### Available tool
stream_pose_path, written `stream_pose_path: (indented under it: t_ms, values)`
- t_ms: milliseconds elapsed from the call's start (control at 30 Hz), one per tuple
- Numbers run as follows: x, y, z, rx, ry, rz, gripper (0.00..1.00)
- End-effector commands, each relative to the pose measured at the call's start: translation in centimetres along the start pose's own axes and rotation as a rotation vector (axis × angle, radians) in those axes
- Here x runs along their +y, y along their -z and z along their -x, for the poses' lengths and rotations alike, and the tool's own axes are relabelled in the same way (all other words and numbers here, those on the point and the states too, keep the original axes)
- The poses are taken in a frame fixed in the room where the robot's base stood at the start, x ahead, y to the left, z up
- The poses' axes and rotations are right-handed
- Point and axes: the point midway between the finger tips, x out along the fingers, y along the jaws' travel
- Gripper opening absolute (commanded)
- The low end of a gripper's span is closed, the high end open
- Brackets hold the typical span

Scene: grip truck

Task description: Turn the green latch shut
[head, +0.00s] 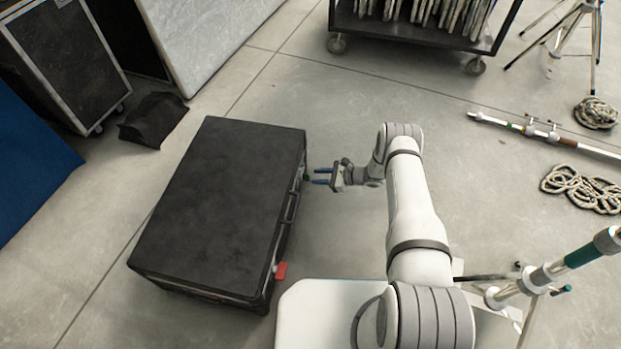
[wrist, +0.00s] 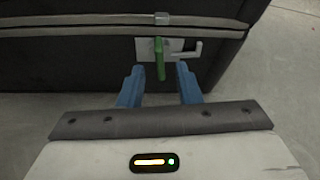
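The black case (head: 220,205) lies on the floor to the left of my arm. The green latch (wrist: 160,60) is on the case's side in the wrist view, on a pale plate with a hook-shaped catch (wrist: 190,50) to its right. The latch hangs roughly straight down. My gripper (head: 320,176) is at the case's right side near its far end. Its blue fingers (wrist: 158,84) are apart, one on each side of the latch's lower end, with gaps and no visible contact. In the head view the latch is a tiny dark green spot at most.
A red latch (head: 281,270) sticks out near the case's near end. A wheeled cart (head: 420,38) stands at the back. Coiled ropes (head: 582,188) and a pole (head: 545,134) lie at the right. Bare floor surrounds my gripper on its right.

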Motion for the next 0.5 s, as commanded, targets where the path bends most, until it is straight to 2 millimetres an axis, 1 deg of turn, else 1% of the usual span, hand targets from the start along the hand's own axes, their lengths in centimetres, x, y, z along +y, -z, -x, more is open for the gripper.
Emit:
stream_pose_path:
  t_ms: [33, 200, 333, 500]
  values:
    - [0.1, 0.2, -1.1, 0.0, -0.003, 0.001, 0.31]
    - [0.1, 0.2, -3.2, 0.0, -0.002, 0.001, 0.31]
    - [0.1, 0.1, -4.0, 0.001, -0.002, 0.0, 0.31]
    - [0.1, 0.0, -4.0, 0.001, -0.001, -0.001, 0.31]
